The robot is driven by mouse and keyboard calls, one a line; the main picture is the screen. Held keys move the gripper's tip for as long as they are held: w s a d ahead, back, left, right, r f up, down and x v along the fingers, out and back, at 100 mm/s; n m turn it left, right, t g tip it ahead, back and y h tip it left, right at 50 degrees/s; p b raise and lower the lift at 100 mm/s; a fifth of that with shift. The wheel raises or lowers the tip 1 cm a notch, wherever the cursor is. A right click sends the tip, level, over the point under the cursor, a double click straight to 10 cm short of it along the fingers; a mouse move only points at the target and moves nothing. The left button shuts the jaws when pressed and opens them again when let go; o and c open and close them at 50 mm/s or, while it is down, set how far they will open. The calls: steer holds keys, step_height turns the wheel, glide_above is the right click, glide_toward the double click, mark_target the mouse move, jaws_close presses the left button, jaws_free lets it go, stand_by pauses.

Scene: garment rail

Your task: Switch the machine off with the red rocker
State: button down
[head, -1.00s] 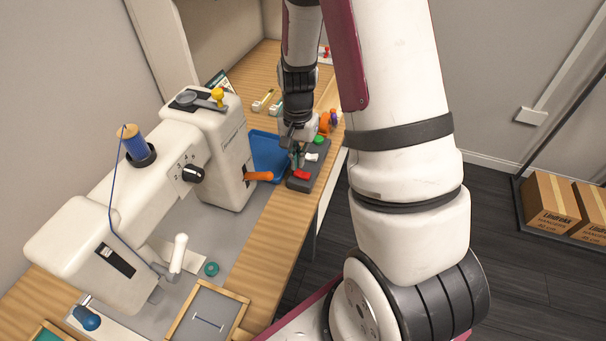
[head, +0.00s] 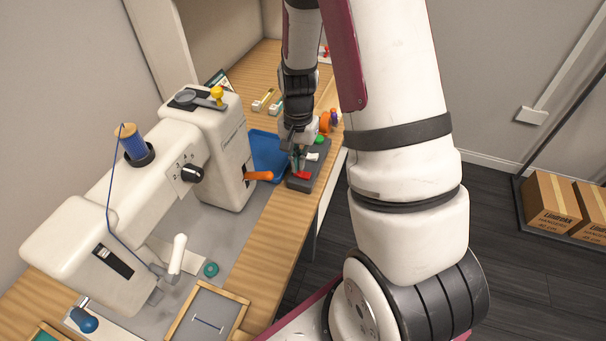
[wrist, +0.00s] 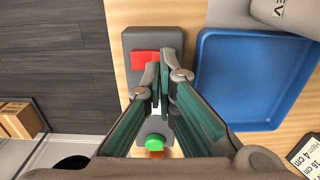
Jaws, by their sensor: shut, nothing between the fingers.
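The red rocker (head: 303,175) is on a dark grey switch box (head: 296,185) at the table's right edge, beside the sewing machine (head: 217,150). In the wrist view the red rocker (wrist: 143,60) lies just beyond my fingertips, at the upper end of the box. A white part and a green button (head: 320,139) are on the same box; the green button (wrist: 153,142) also shows in the wrist view. My gripper (wrist: 160,70) is shut and empty, pointing down over the box with its tips at the rocker's edge. I cannot tell if they touch it.
A blue tray (head: 266,150) lies between the box and the machine. An orange lever (head: 258,176) sticks out of the machine towards the box.

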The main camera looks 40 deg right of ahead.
steer(key=shift+f+b, duration=0.45)
steer(key=shift+f, duration=0.4)
stand_by(0.3)
steer(key=shift+r, duration=0.15)
steer(key=shift+r+p, duration=2.15)
steer(key=shift+r, duration=1.25)
steer(key=shift+r, duration=0.1)
steer(key=s+a+r+n+t, duration=0.2)
steer(key=s+a+r+n, duration=0.3)
steer(key=r, duration=0.6)
steer(key=s+a+r+n+t, duration=0.1)
steer(key=s+a+r+n, duration=0.35)
steer(key=r, duration=0.75)
steer(key=s+a+r+n, duration=0.1)
steer(key=s+a, duration=0.1)
steer(key=s, duration=0.3)
steer(key=s+a+r+n+t, duration=0.1)
steer(key=s+a+r, duration=0.1)
steer(key=s, duration=0.4)
steer(key=shift+r+t, duration=0.2)
steer(key=shift+t, duration=0.1)
